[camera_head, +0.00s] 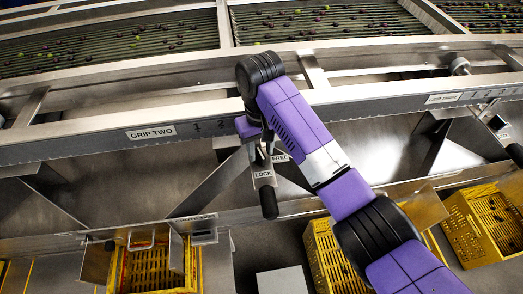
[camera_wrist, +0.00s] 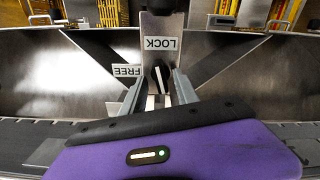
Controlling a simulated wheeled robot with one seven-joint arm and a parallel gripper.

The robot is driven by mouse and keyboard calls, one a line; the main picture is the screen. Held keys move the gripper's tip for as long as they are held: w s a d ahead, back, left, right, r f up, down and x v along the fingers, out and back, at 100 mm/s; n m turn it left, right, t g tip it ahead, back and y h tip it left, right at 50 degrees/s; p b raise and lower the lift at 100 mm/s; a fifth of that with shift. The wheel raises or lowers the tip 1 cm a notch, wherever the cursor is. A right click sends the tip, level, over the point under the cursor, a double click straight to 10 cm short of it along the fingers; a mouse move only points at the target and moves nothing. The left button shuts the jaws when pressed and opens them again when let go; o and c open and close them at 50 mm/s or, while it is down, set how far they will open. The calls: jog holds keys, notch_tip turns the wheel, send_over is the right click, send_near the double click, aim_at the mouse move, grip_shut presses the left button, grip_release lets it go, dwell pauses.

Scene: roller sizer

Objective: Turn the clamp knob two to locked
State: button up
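The clamp knob (camera_wrist: 160,80) is a small dark part with a white stripe, seen in the wrist view between my gripper's two fingers (camera_wrist: 159,88). The fingers stand on either side of it; I cannot tell whether they touch it. The LOCK label (camera_wrist: 161,44) lies just beyond the knob, and the FREE label (camera_wrist: 127,70) is to its left. The stripe runs roughly toward the LOCK side, but its exact setting is unclear. In the head view my gripper (camera_head: 263,150) is at the panel just above the LOCK label (camera_head: 263,174) and FREE label (camera_head: 279,158), and hides the knob.
A black-ended handle (camera_head: 268,203) hangs below the LOCK label. A rail marked GRIP TWO (camera_head: 152,132) runs across above. Yellow crates (camera_head: 155,268) stand below, and sloped metal dividers (camera_head: 210,185) flank the knob. Small fruits lie on rollers (camera_head: 110,45) at the back.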

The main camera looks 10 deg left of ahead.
jog(key=shift+f, duration=0.6)
grip_shut()
jog(key=shift+a+r+m+p, duration=0.1)
jog(key=shift+r+m+p, duration=0.2)
jog(key=shift+m+p, duration=0.5)
jog(key=shift+f+m+p, duration=0.1)
jog(key=shift+m+p, duration=0.3)
jog(key=shift+p, duration=0.4)
jog(key=shift+f+m, duration=0.15)
jog(key=shift+m, duration=0.15)
